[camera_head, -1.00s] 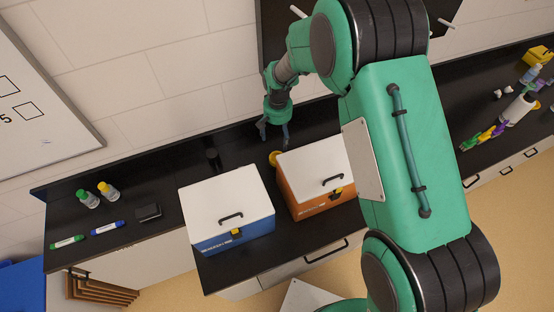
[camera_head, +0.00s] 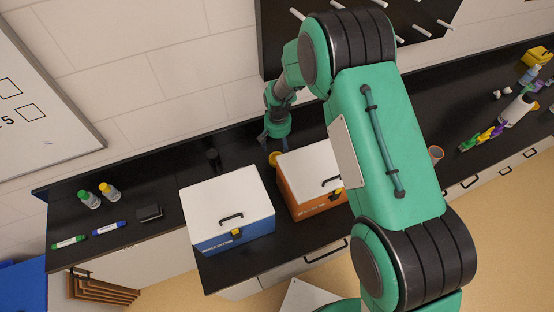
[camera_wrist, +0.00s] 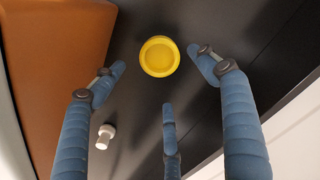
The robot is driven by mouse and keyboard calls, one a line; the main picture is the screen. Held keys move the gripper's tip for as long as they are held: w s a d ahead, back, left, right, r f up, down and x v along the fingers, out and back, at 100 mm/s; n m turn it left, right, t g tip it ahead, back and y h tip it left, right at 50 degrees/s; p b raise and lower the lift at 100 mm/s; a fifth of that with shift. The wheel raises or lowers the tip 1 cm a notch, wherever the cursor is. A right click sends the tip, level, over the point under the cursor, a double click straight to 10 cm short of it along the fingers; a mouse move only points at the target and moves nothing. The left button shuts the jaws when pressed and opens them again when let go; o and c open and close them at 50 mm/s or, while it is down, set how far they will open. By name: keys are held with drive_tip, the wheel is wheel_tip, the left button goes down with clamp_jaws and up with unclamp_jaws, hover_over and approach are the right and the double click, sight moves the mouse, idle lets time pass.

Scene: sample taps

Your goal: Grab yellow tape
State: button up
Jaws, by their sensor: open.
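The yellow tape (camera_wrist: 160,57) is a round yellow roll on the black counter. In the wrist view it lies between and just beyond the tips of my spread fingers, with a gap around it. In the head view the tape (camera_head: 274,158) shows at the back left corner of the orange box, partly hidden behind that box. My gripper (camera_wrist: 160,84) is open and empty, its blue fingers spread. In the head view my gripper (camera_head: 274,142) hangs just above and behind the tape.
The orange box (camera_head: 318,207) with a white lid stands close beside the tape; it shows at left in the wrist view (camera_wrist: 50,60). A blue box (camera_head: 232,240) stands left of it. A small white fitting (camera_wrist: 104,136) sits near my left finger. The wall rises close behind.

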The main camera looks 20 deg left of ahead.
drive_tip(key=shift+f, duration=0.8)
drive_tip(key=shift+f, duration=0.1)
drive_tip(key=shift+a+f+p, duration=0.15)
drive_tip(key=shift+f+p, duration=0.65)
drive_tip(key=shift+f, duration=1.7)
drive_tip(key=c, duration=1.2)
